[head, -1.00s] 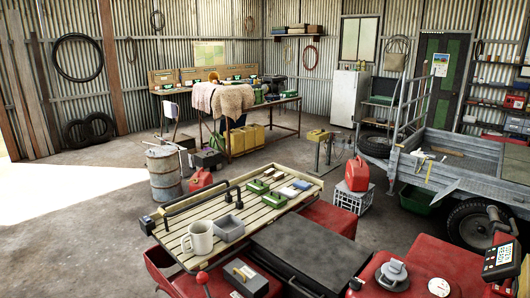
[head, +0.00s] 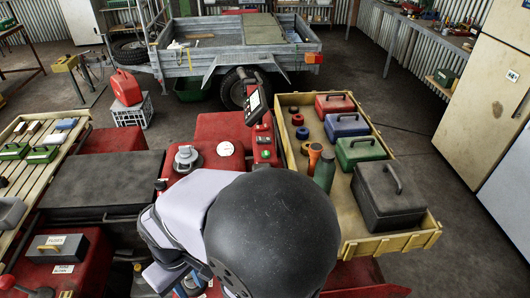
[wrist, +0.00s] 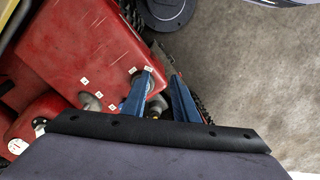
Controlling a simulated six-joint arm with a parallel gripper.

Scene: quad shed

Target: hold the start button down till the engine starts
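In the head view a small green button (head: 265,154) shows on the red column below the handlebar display (head: 257,104); I cannot tell whether it is the start button. No lettering on it can be read. My arm covers the middle bottom of that view and hides much of the quad's rear. In the wrist view my gripper (wrist: 162,73) has two blue fingers apart, with a gap between their tips. They are over the edge of a red panel (wrist: 80,45) with small white labels and grey knobs (wrist: 90,101). Contact cannot be told.
A wooden tray (head: 432,232) with coloured toolboxes, a green bottle and rings stands right of the quad. A slatted rack (head: 20,190) is at left. A grey trailer (head: 190,62) stands behind. In the wrist view, concrete floor (wrist: 255,70) is clear at right.

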